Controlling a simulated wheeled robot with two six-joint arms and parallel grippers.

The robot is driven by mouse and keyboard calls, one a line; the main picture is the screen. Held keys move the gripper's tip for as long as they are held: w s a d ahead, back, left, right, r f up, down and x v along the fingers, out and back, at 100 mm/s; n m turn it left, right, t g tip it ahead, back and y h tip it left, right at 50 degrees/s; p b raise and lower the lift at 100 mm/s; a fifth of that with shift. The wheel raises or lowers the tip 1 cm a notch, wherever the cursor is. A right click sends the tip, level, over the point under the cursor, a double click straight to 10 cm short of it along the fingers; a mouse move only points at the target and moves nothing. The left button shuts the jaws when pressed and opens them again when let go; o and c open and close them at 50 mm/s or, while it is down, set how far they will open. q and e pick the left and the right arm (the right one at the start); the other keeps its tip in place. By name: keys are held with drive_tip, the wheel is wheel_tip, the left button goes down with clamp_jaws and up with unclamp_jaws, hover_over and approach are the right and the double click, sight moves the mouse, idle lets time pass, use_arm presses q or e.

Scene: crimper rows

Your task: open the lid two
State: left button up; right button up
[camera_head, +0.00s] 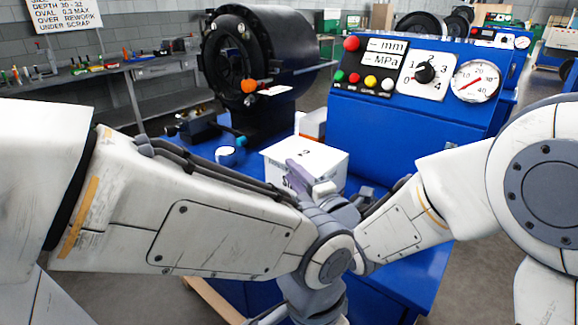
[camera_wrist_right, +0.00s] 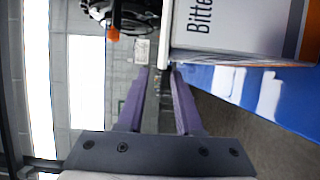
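A white box (camera_head: 312,157) marked "2" stands on the blue bench in the middle of the head view. Its top looks closed; its lower front is partly hidden by my arms. My right gripper (camera_head: 300,178) has purple fingers at the front of the box, and my arms cover much of it. In the right wrist view, its two fingers (camera_wrist_right: 158,72) stand apart with a gap between them. A printed white box side (camera_wrist_right: 225,25) lies beside and beyond the tips there; contact cannot be told. My left gripper is not visible.
A black round machine (camera_head: 240,60) stands behind the box at the left. A blue control panel (camera_head: 420,85) with buttons, a knob and a gauge rises at the right. Another white box with an orange edge (camera_head: 312,124) is behind. A small white-topped round item (camera_head: 227,154) sits left of the box.

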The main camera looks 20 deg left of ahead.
drive_tip(key=shift+x, duration=1.25)
clamp_jaws()
idle(0.5)
